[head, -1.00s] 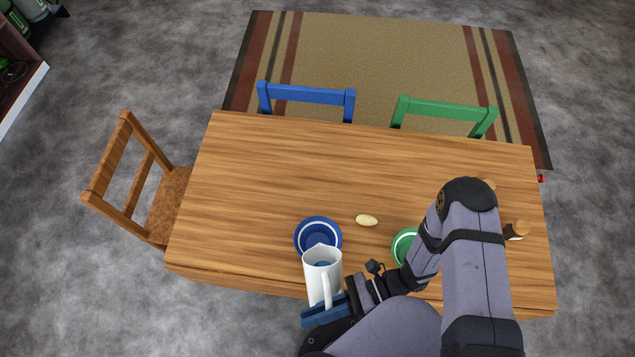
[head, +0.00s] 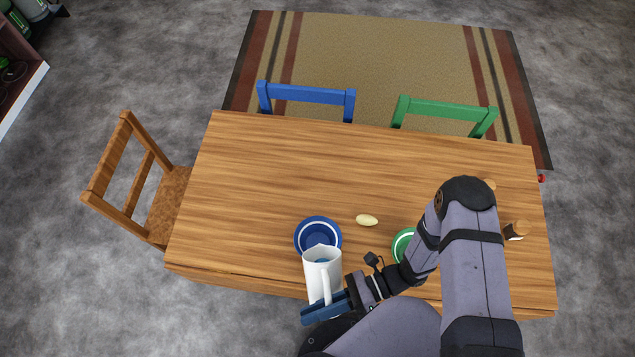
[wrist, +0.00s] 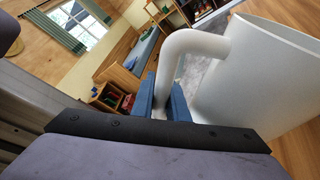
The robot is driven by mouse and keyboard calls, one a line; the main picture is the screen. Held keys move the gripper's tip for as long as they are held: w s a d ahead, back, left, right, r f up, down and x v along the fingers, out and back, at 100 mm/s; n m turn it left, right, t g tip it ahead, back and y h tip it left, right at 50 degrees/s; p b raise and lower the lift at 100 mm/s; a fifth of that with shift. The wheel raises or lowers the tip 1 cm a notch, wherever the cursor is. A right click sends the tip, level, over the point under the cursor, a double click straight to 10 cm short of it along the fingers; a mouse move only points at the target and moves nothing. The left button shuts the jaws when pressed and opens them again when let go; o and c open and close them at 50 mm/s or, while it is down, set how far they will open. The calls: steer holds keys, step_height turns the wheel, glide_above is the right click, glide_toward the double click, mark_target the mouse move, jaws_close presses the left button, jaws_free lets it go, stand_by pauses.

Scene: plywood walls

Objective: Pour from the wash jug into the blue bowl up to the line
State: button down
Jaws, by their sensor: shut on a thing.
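The white wash jug (head: 321,275) is at the front of the table, just in front of the blue bowl. Some blue-grey liquid shows inside its mouth in the head view. My gripper (head: 328,309) is shut on the jug's handle; in the wrist view its blue fingers (wrist: 166,100) close around the white handle (wrist: 178,62), with the jug body (wrist: 255,80) to the right. The blue bowl (head: 299,234) sits on the table, with a pale ring line inside. The jug's rim overlaps the bowl's near edge in the head view. No stream of liquid shows.
A green bowl (head: 401,243) stands to the right, partly hidden by my arm. A pale yellow oval thing (head: 367,220) lies between the bowls. A wooden-topped shaker (head: 517,230) stands at the right. The table's (head: 270,170) back and left are clear.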

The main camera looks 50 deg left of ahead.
steer(key=shift+w+a+r+m, duration=0.1)
steer(key=shift+a+r+m, duration=0.1)
steer(key=shift+m, duration=0.1)
steer(key=shift+w+a+r+m+g+h+p, duration=0.15)
steer(key=shift+a+r+m+g, duration=0.1)
steer(key=shift+r+m, duration=0.15)
steer(key=shift+w+a+r+m+g+h+p, duration=0.15)
steer(key=shift+a+r+m+p, duration=0.1)
steer(key=shift+r, duration=0.3)
steer(key=shift+w+a+r+m+g+p, duration=0.1)
steer(key=shift+a+r+m+g, duration=0.15)
steer(key=shift+r+m, duration=0.15)
stand_by(3.0)
steer(key=d+f+n, duration=0.1)
steer(key=s+f+n+t+b, duration=0.1)
steer(key=f, duration=0.1)
steer(key=shift+d+n, duration=0.25)
steer(key=shift+d, duration=0.15)
steer(key=shift+s+d+f+n+t+y, duration=0.2)
steer(key=shift+d+f+n+t+y, duration=0.15)
steer(key=shift+n, duration=0.35)
steer(key=shift+f, duration=0.1)
